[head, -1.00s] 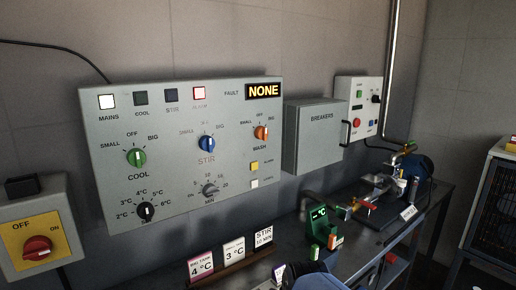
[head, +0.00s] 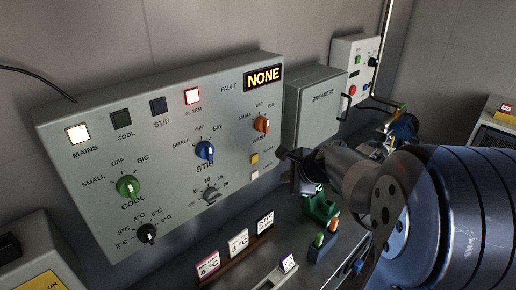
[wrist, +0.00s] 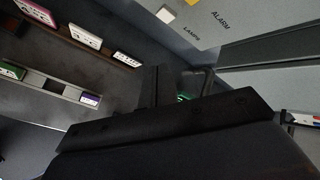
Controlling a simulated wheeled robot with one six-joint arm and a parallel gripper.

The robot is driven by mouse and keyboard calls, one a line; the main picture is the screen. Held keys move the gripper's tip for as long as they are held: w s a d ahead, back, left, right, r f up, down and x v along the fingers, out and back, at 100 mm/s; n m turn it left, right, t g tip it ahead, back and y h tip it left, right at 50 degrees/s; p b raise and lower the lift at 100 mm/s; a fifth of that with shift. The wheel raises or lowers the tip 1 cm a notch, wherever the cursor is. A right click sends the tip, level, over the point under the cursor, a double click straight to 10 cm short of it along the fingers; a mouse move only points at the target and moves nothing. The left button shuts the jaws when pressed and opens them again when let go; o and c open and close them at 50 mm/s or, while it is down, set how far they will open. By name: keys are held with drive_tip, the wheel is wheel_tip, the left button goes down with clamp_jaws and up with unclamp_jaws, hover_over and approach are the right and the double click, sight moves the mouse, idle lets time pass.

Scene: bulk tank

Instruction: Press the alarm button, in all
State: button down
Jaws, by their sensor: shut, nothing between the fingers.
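The yellow alarm button (head: 254,158) is on the right part of the grey control panel (head: 100,190), above a white lamps button (head: 255,174). My gripper (head: 284,155) is shut and empty. In the head view it appears just right of the two buttons, apart from the yellow one in the picture; its exact distance from the panel is unclear. The red alarm lamp (head: 193,97) is lit. The fault display (head: 264,77) reads NONE.
The breaker box (head: 318,105) stands right of the panel, with its handle sticking out. Below are a card rack (head: 240,259) and a green device (head: 320,205) on the bench.

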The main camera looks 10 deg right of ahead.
sight(254, 159)
idle(0.3)
drive_tip(key=w+a+p, duration=0.3)
drive_tip(key=w+a, duration=0.2)
drive_tip(key=w, duration=0.2)
drive_tip(key=shift+w+p, duration=0.15)
drive_tip(key=shift+p, duration=0.15)
drive_tip(key=shift+w, duration=0.1)
idle(1.9)
drive_tip(key=shift+w+a, duration=0.2)
drive_tip(key=shift+w, duration=0.05)
drive_tip(key=shift+w+a+p, duration=0.2)
drive_tip(key=shift+w+p, duration=0.15)
drive_tip(key=shift+p, duration=0.1)
idle(0.7)
drive_tip(key=shift+s, duration=0.1)
drive_tip(key=shift+s+d+b, duration=0.45)
drive_tip(key=shift+s, duration=0.15)
drive_tip(key=shift+s+d, duration=0.1)
